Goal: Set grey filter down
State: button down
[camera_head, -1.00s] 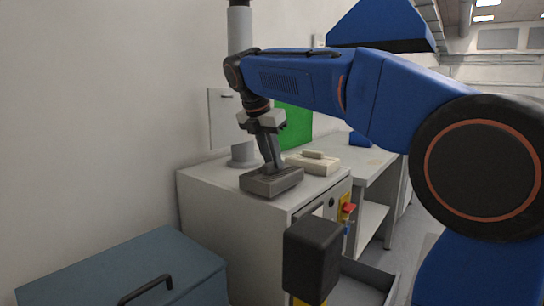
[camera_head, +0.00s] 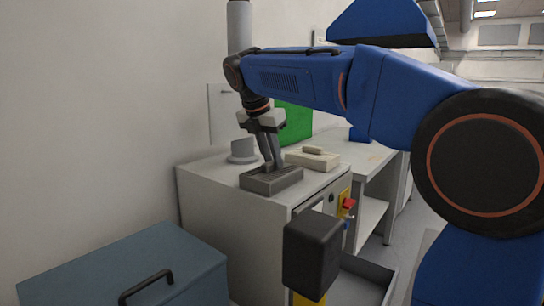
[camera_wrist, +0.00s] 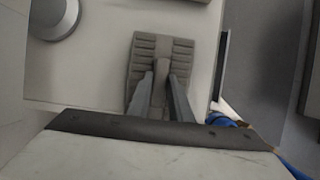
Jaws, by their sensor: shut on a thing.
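The grey filter (camera_head: 271,181) is a dark grey block with a ribbed top and a raised central grip. It sits on or just at the top of the pale cabinet (camera_head: 215,174), near its front edge; the head view shows no clear gap beneath it. My gripper (camera_head: 273,163) points down at it from above. In the wrist view the filter (camera_wrist: 145,48) lies below my gripper (camera_wrist: 159,84), with the two fingers on either side of its central grip. My gripper is shut on this grip. The filter's underside is hidden.
A cream block with a handle (camera_head: 313,159) lies just right of the filter. A grey round base (camera_head: 243,152) stands behind it. A red and yellow switch (camera_head: 347,205) is on the cabinet's side. A blue-grey box (camera_head: 120,270) stands at lower left.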

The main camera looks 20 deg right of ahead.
jog(key=c, duration=1.5)
grip_release()
jog(key=shift+c, duration=0.2)
